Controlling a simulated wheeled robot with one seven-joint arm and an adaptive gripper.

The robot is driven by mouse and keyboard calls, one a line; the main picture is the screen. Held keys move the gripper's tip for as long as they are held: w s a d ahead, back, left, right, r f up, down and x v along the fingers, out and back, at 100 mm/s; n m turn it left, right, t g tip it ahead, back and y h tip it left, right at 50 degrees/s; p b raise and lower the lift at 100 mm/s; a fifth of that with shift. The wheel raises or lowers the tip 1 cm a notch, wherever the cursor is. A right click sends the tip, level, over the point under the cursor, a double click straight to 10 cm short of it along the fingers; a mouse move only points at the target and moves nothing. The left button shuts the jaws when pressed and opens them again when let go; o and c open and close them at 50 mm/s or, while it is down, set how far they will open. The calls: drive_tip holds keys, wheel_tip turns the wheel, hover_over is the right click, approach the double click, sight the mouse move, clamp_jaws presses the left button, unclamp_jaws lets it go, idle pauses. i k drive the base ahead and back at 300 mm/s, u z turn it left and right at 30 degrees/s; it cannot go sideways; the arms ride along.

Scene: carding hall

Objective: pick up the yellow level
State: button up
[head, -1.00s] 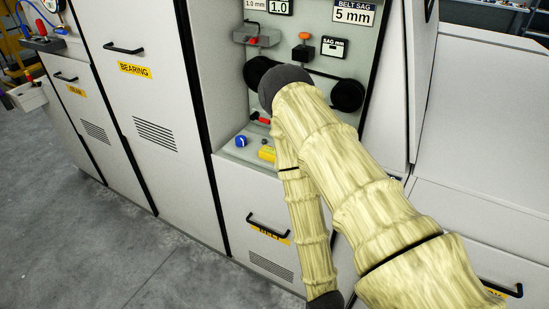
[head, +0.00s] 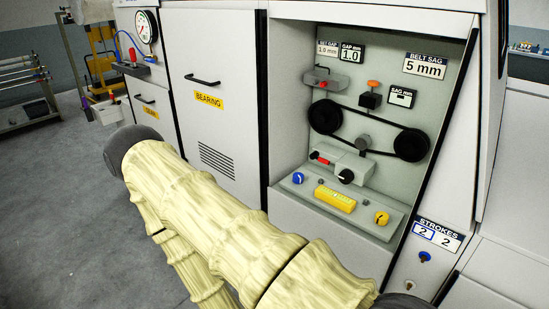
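The yellow level (head: 335,199) is a short yellow bar lying on the grey ledge (head: 345,211) at the bottom of the open belt bay. A blue knob stands to its left and a yellow knob to its right on the same ledge. Nothing covers the level. My pale, ridged arm crosses the lower left and middle of the picture, in front of and below the bay. My gripper is not in view.
Above the ledge are a grey block with a black knob (head: 345,176), a red-handled piece (head: 320,158) and a black belt on two pulleys (head: 410,145). A strokes counter (head: 438,235) is at the right. Open floor (head: 60,220) lies left.

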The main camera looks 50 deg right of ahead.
sight(347, 204)
drive_tip(key=u, duration=0.3)
drive_tip(key=i, duration=1.45)
drive_tip(key=z, duration=3.35)
